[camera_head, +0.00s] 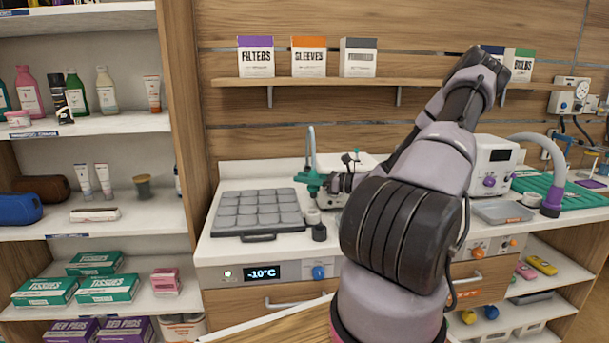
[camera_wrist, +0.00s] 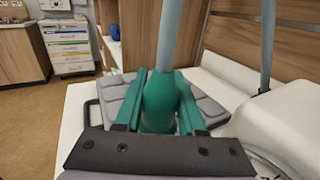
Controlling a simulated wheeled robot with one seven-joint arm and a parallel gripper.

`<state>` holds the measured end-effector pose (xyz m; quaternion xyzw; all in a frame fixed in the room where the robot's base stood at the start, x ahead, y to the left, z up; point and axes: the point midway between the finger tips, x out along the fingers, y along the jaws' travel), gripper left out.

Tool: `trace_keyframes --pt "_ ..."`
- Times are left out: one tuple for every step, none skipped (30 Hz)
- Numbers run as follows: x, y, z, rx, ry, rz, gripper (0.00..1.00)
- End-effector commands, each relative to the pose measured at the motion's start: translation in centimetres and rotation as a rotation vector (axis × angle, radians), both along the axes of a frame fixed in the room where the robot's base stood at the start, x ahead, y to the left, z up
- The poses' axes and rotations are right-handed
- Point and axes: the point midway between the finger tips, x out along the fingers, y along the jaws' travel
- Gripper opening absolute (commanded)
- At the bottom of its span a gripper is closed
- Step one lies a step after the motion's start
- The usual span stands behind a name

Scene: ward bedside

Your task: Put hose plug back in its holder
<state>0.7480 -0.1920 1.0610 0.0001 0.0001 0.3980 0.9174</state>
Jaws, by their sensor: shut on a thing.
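The green hose plug (camera_head: 309,179) shows in the head view at the end of a grey-blue hose (camera_head: 310,145), above the counter behind the grey pad tray. My gripper (camera_head: 330,183) reaches it from the right, partly hidden by my arm. In the wrist view the plug (camera_wrist: 160,105) sits between the green fingers of my gripper (camera_wrist: 158,78), shut on it. The hose (camera_wrist: 171,35) rises from the plug. A small light cup (camera_head: 312,216) and a dark one (camera_head: 319,232) stand below on the counter; I cannot tell whether either is the holder.
A grey pad tray (camera_head: 258,212) lies left of the cups. A white device (camera_head: 494,160), a metal dish (camera_head: 502,211) and a purple-ended hose (camera_head: 551,201) stand at right. A shelf with boxes (camera_head: 308,57) hangs above. Shelves of supplies (camera_head: 95,125) stand at left.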

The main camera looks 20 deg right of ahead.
Motion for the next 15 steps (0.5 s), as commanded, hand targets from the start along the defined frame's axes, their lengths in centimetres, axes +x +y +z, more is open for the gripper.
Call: trace_keyframes --pt "0.0 0.0 -0.3 0.000 0.000 0.000 0.00" --pt "0.0 0.0 -0.5 0.000 0.000 0.000 0.00" --pt "0.0 0.0 -0.8 0.000 0.000 0.000 0.00" --pt "0.0 0.0 -0.9 0.000 0.000 0.000 0.00" --pt "0.0 0.0 -1.1 0.001 -0.001 0.000 0.00" --pt "0.0 0.0 -1.4 0.001 0.000 0.000 0.00" --pt "0.0 0.0 -1.5 0.001 0.000 0.000 0.00" --pt "0.0 0.0 -1.7 0.001 0.000 0.000 0.00" --pt "0.0 0.0 -1.9 0.001 0.001 0.000 0.00" --pt "0.0 0.0 -2.1 0.000 0.000 0.000 0.00" --pt "0.0 0.0 -2.2 0.000 0.000 0.000 0.00" --pt "0.0 0.0 -2.3 0.000 0.000 0.000 0.00" --pt "0.0 0.0 -2.3 0.000 0.000 0.000 0.00" --pt "-0.1 0.0 -2.4 0.000 0.000 0.000 0.00" --pt "-0.2 0.0 -2.4 0.000 0.000 0.000 0.00"
